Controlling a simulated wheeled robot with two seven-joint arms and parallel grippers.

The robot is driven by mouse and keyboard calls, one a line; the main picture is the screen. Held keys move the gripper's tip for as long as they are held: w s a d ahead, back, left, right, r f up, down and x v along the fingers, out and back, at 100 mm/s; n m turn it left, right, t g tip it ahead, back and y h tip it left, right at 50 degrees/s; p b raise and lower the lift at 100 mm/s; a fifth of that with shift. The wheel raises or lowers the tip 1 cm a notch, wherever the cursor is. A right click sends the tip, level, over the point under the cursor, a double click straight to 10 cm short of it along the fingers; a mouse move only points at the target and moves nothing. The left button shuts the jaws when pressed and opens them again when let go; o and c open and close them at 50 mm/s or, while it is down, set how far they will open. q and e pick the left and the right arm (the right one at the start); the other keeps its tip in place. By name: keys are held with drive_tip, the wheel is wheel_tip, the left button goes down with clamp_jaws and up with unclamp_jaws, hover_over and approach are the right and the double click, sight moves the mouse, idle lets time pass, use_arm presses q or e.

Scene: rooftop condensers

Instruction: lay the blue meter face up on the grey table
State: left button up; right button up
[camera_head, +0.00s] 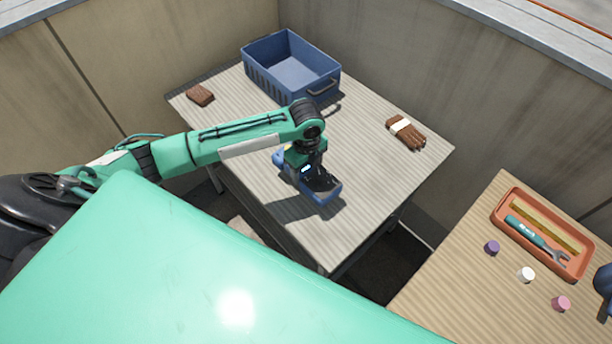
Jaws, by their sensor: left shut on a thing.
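The grey table (385,175) has a striped, light top and stands in the middle of the view. My left gripper (315,176) reaches over its near part from the left and is shut on the blue meter (325,196). Blue parts of the meter show on both sides of the gripper, whose fingers hide much of it. A dark shadow falls on the tabletop beside the meter; I cannot tell whether the meter touches the table. Which way its face points is not clear. My right gripper is not in view.
A blue crate (262,82) stands at the table's back, with a brown block (200,95) left and brown gloves (406,132) right. A wooden table (440,280) holds an orange tray (505,236) with a wrench (540,240) and several small caps. The grey table's middle is clear.

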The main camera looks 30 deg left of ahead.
sight(306, 178)
use_arm(q)
drive_tip(key=shift+f, duration=2.25)
drive_tip(key=shift+f, duration=0.1)
drive_tip(key=o, duration=1.3)
wheel_tip(306, 178, up, 12)
drive_tip(key=shift+r, duration=0.1)
drive_tip(key=shift+d, duration=0.1)
